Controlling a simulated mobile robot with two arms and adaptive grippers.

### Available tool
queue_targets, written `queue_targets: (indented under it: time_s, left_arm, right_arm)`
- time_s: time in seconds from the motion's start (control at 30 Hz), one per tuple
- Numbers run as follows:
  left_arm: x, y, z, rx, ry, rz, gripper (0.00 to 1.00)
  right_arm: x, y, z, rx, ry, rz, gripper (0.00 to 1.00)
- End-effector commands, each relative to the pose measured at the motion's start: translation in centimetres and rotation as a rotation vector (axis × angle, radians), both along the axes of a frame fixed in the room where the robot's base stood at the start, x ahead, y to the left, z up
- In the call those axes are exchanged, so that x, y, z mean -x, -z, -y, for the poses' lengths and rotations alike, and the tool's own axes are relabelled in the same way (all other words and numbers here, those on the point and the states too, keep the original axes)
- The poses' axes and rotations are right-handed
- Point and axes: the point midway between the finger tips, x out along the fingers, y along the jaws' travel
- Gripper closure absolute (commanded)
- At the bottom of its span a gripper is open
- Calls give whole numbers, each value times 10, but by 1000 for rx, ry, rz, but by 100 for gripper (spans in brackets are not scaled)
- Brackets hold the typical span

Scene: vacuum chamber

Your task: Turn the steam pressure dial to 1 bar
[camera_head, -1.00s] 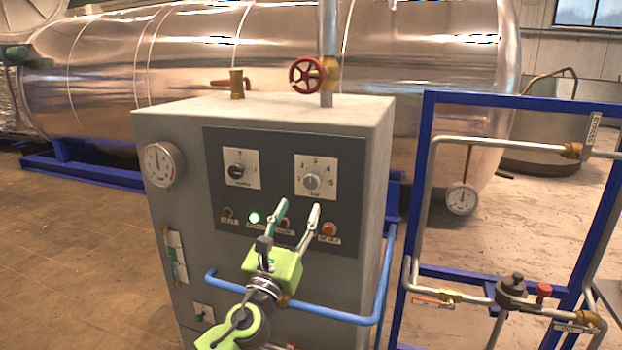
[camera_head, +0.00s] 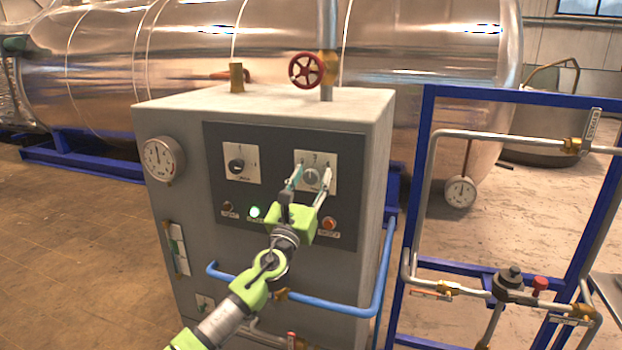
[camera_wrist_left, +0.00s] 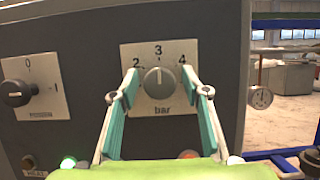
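The steam pressure dial (camera_head: 311,178) is a grey round knob on a white plate marked "bar", on the dark panel of the grey cabinet. In the left wrist view the dial (camera_wrist_left: 158,83) shows the numbers 2, 3 and 4, and its pointer mark is near 3. The 1 and 5 are hidden behind my fingers. My left gripper (camera_head: 313,181) is open in front of the dial, with one finger on each side. In the left wrist view my left gripper (camera_wrist_left: 160,92) shows no clear contact with the knob. My right gripper is not in view.
A black power knob (camera_head: 236,165) sits left of the dial. A lit green button (camera_head: 255,212) and an orange button (camera_head: 329,223) are below. A blue pipe (camera_head: 335,317) crosses the cabinet's front. A blue frame (camera_head: 417,200) with pipes stands at the right.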

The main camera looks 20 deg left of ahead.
Motion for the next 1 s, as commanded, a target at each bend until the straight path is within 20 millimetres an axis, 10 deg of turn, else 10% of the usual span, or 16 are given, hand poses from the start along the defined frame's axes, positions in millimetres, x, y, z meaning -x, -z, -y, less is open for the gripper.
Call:
queue_targets:
  time_s: [0.13,1.0]
  left_arm:
    - [0,0,0,0,0,0,95]
    - [0,0,2,407,1,-14,95]
  right_arm:
    - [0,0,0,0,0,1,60]
    - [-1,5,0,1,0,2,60]
